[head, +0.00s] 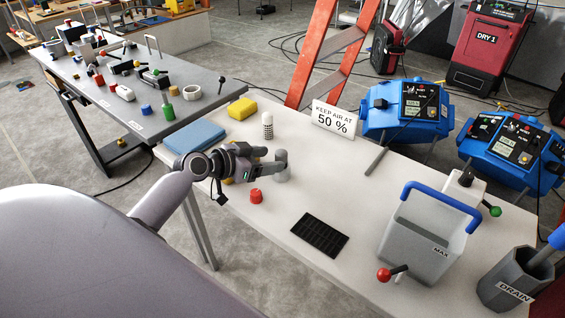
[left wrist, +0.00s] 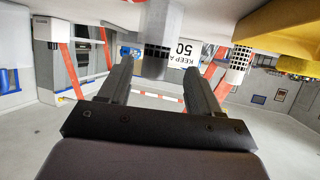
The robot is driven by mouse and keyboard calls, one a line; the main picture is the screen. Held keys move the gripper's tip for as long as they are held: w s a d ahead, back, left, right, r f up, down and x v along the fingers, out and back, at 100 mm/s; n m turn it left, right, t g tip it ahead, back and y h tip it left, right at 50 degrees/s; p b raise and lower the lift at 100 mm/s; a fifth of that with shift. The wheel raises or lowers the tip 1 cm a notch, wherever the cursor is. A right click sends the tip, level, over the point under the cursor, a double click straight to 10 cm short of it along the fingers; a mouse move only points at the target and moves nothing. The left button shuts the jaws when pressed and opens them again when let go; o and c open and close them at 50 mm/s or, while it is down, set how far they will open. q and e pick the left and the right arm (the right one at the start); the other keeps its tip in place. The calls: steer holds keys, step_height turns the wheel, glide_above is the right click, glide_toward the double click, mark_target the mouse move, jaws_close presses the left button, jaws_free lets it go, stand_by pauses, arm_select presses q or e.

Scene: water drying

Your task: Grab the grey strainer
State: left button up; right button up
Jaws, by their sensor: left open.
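A small grey cylinder, which I take for the grey strainer (head: 283,176), stands on the white table just at the tips of my left gripper (head: 272,163). The fingers hide part of it in the head view. In the left wrist view, which is upside down, the grey strainer (left wrist: 158,52) has a dark band at its end and sits between or just beyond the two spread fingers (left wrist: 159,78). Gaps show on both sides, so the gripper is open and not holding it. My right gripper is not in view.
A red cap (head: 256,196) stands near the gripper. A white perforated cylinder (head: 267,126), blue cloth (head: 194,137) and yellow sponge (head: 242,109) are behind. A black grid (head: 319,235) and grey tank (head: 418,248) are to the right. The table between them is clear.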

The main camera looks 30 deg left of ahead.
mark_target(276, 157)
arm_select(q)
steer(key=w, duration=0.1)
steer(key=w+d, duration=0.1)
steer(key=w+p, duration=0.1)
steer(key=shift+d+f, duration=0.25)
steer(key=shift+d, duration=0.1)
steer(key=shift+w+d+f, duration=0.2)
steer(key=shift+w+f, duration=0.15)
steer(key=shift+w, duration=0.25)
steer(key=c, duration=1)
